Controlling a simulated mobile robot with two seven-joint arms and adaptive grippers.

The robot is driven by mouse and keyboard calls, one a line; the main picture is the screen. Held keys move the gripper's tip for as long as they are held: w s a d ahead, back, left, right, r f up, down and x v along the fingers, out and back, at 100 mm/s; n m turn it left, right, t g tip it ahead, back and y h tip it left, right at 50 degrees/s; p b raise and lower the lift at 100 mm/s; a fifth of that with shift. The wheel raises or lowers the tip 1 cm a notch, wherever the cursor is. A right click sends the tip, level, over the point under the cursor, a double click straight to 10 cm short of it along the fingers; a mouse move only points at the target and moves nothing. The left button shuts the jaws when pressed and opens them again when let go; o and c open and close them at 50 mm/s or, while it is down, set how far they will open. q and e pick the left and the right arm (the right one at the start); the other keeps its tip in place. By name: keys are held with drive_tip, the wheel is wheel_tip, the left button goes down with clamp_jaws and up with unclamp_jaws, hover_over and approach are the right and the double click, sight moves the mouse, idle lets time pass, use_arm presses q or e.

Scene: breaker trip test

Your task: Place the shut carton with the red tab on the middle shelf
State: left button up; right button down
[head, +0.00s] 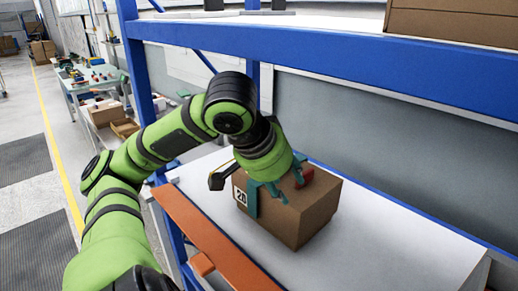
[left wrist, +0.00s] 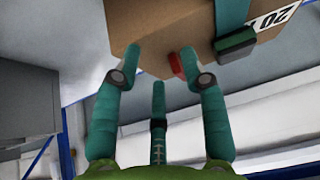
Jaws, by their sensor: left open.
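A brown carton (head: 300,219) with a red tab (head: 307,175), a teal strap (head: 251,197) and a "20" label (head: 241,196) sits on a white shelf board (head: 400,235); its top looks shut. My left gripper (head: 284,182) is open, with its teal fingers over the carton's top, close to the red tab. In the left wrist view the carton (left wrist: 150,28) lies past the fingertips (left wrist: 160,62), and the red tab (left wrist: 177,65) shows between two fingers. I cannot tell whether the fingers touch the carton. My right gripper is not in view.
A blue rack beam (head: 350,68) runs above the carton, with another carton (head: 450,22) on the level over it. An orange beam (head: 215,240) edges the white board. The board is clear to the right. A cluttered workbench (head: 90,78) stands at the back left.

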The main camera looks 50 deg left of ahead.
use_arm(q)
drive_tip(key=s+b, duration=0.3)
drive_tip(key=s, duration=0.3)
drive_tip(key=shift+s+d, duration=0.35)
drive_tip(key=shift+d, duration=0.05)
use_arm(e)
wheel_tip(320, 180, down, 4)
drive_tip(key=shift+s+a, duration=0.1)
